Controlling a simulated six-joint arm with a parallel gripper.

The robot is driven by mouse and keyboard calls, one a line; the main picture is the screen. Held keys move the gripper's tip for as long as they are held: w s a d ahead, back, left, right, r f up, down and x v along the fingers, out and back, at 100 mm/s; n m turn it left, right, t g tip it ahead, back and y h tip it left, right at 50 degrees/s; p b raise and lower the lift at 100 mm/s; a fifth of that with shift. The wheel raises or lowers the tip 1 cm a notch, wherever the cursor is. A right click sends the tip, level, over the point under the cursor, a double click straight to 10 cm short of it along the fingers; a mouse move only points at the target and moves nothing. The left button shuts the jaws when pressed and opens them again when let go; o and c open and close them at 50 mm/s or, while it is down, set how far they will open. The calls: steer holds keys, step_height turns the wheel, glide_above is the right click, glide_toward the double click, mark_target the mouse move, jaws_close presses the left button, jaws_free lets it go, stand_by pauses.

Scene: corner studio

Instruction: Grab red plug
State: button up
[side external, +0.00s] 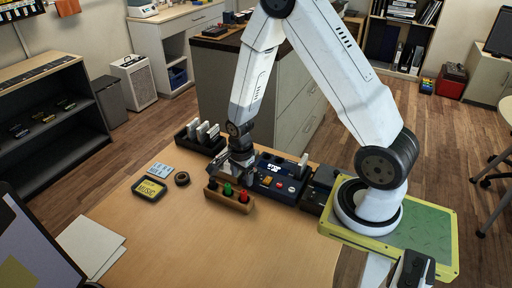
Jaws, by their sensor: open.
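The red plug (244,196) stands upright at the right end of a small wooden block (229,203) on the table. A green plug (228,189) stands in the middle of the block and a dark plug (212,185) at its left end. My gripper (234,177) is open and points down just behind and above the block. It is apart from the red plug as far as I can tell. The fingertips are small and dark here, and their exact gap is hard to see.
A blue device (272,181) with buttons stands right of my gripper, beside a dark box (318,190). A black rack (198,143) with white pieces is behind left. A yellow cassette-like item (149,189) and dark ring (182,179) lie left. The front tabletop (190,245) is clear.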

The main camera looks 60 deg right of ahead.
mark_target(243, 191)
steer(key=shift+d+f, duration=0.1)
steer(key=shift+f, duration=0.15)
steer(key=shift+f, duration=0.1)
steer(key=shift+f, duration=1.2)
steer(key=shift+f, duration=0.15)
steer(key=shift+f, duration=2.4)
jaws_close()
